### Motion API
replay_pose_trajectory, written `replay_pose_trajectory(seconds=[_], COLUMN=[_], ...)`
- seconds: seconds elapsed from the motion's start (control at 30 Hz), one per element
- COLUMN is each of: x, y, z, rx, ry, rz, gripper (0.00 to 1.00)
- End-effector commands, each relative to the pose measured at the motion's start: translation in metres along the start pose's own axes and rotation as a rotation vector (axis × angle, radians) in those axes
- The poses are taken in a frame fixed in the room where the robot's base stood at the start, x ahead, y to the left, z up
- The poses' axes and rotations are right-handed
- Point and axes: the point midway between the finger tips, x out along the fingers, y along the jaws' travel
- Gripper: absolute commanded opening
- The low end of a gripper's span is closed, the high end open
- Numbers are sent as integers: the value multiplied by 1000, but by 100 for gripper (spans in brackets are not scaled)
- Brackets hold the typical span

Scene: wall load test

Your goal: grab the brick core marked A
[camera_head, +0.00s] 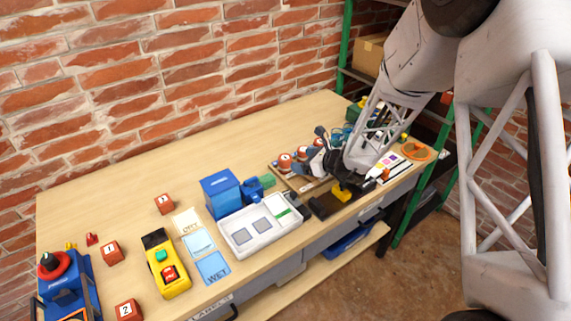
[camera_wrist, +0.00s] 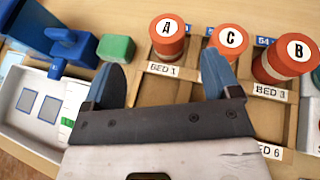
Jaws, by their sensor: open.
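The brick core marked A (camera_wrist: 168,42) is a red-orange cylinder with a white top label, standing upright at the BED 1 label of a wooden rack (camera_wrist: 185,86). Brick cores C (camera_wrist: 230,40) and B (camera_wrist: 288,60) stand to its right. In the head view, the core nearest the green block appears to be A (camera_head: 285,162). My gripper (camera_wrist: 162,78) is open, its two blue fingers apart with nothing between them. In the wrist view, A shows beyond the gap between the fingertips, and the right finger overlaps the lower part of C.
A blue machine (camera_head: 221,193) with a green block (camera_head: 268,181) stands left of the rack. A white tray (camera_head: 238,238) lies in front of it. A yellow control box (camera_head: 166,264) and numbered red blocks (camera_head: 112,252) are farther left. The table's back middle is clear.

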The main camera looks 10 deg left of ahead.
Motion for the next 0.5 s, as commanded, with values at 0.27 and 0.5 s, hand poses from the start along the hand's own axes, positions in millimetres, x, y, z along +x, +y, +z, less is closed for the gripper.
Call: replay_pose_trajectory(seconds=[0.27, 0.5], x=[10, 10], y=[-7, -6], z=[-10, -10], rx=[51, 50], ry=[-8, -7], rz=[-26, -25], gripper=[83, 83])
